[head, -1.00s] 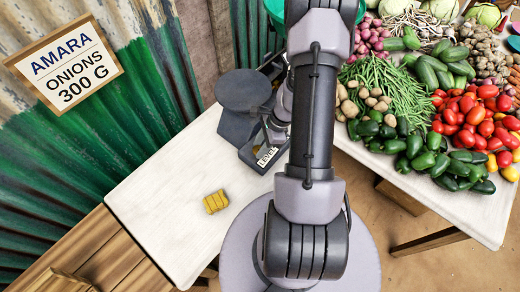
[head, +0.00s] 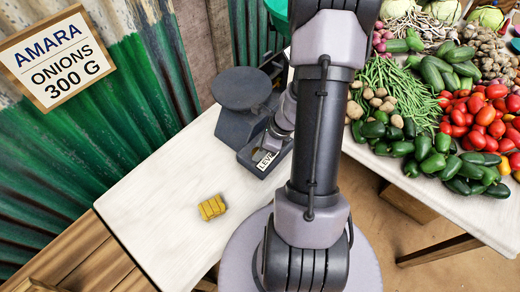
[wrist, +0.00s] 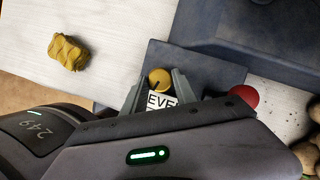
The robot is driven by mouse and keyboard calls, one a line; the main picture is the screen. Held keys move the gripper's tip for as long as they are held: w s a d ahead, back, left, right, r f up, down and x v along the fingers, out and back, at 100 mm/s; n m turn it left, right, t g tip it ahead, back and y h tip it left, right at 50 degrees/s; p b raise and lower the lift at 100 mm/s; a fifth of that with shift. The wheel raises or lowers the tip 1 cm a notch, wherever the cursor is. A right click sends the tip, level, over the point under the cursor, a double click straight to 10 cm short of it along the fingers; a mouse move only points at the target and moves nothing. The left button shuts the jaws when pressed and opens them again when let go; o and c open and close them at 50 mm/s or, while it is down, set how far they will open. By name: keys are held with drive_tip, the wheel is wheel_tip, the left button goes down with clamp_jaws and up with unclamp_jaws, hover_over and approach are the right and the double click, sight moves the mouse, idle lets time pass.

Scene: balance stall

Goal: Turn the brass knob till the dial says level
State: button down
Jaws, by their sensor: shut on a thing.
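The grey balance (head: 228,125) stands on the pale table, its round pan (head: 243,88) bare. The round brass knob (wrist: 159,77) with a dark line on it is on the balance's dark grey base (wrist: 210,68) in the wrist view. My gripper (wrist: 157,84) has one finger on each side of the knob and is shut on it. A white label (head: 265,161) reading LEVEL sits at the balance's front; its middle letters show between my fingers in the wrist view. I cannot make out a dial needle. My arm hides part of the balance in the head view.
A ridged mustard-yellow block (head: 212,207) lies on the white table (head: 150,215), apart from the balance. A red round piece (wrist: 243,97) is right of my fingers. Vegetables crowd the table at right. A sign (head: 57,58) reads AMARA ONIONS 300 G.

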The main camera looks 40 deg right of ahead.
drive_tip(key=c, duration=1)
unclamp_jaws()
drive_tip(key=shift+r, duration=0.1)
drive_tip(key=p+v, duration=0.9)
drive_tip(key=v, duration=0.8)
drive_tip(key=shift+p, duration=0.3)
drive_tip(key=shift+r, duration=0.1)
